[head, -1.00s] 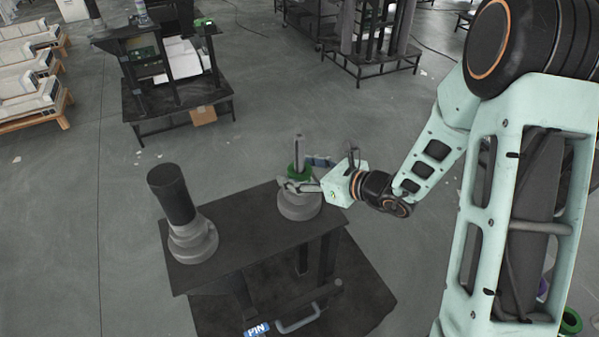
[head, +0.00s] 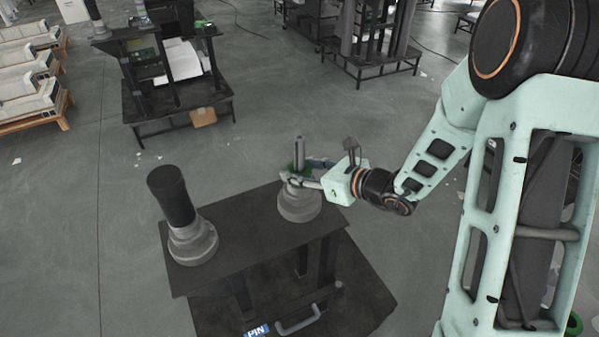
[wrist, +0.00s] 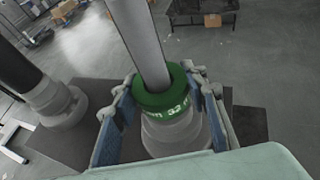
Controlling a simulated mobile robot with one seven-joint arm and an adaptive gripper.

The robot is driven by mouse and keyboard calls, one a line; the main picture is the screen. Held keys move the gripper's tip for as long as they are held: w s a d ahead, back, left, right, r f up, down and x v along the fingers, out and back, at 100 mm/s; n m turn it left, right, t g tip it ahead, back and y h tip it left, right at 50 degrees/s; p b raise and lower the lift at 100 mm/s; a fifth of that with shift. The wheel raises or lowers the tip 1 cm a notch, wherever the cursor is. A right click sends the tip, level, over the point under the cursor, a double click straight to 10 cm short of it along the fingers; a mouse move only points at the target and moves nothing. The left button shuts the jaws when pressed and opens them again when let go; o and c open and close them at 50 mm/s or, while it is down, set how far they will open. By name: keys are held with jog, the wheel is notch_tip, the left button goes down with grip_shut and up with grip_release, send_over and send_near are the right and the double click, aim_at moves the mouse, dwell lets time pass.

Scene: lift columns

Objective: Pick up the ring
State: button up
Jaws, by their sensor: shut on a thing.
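The green ring (wrist: 163,98) has white lettering on its side and sits around an upright grey post (wrist: 139,38). In the head view the ring (head: 293,167) is a small green patch, mostly hidden by my fingers. My gripper (wrist: 160,80) is shut on the ring, with one blue-padded finger on each side of it. In the head view my gripper (head: 299,178) reaches in from the right, above the stepped grey base (head: 299,207) of the post. The post still runs through the ring.
The dark table (head: 255,235) also bears a second grey base (head: 193,245) with a thick black column (head: 172,195) on the left. The tabletop between the two bases is clear. A handle (head: 298,320) and a blue PIN label (head: 257,330) are at the table's front.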

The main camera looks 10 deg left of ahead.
notch_tip(320, 180, up, 17)
jog(key=shift+p, duration=0.75)
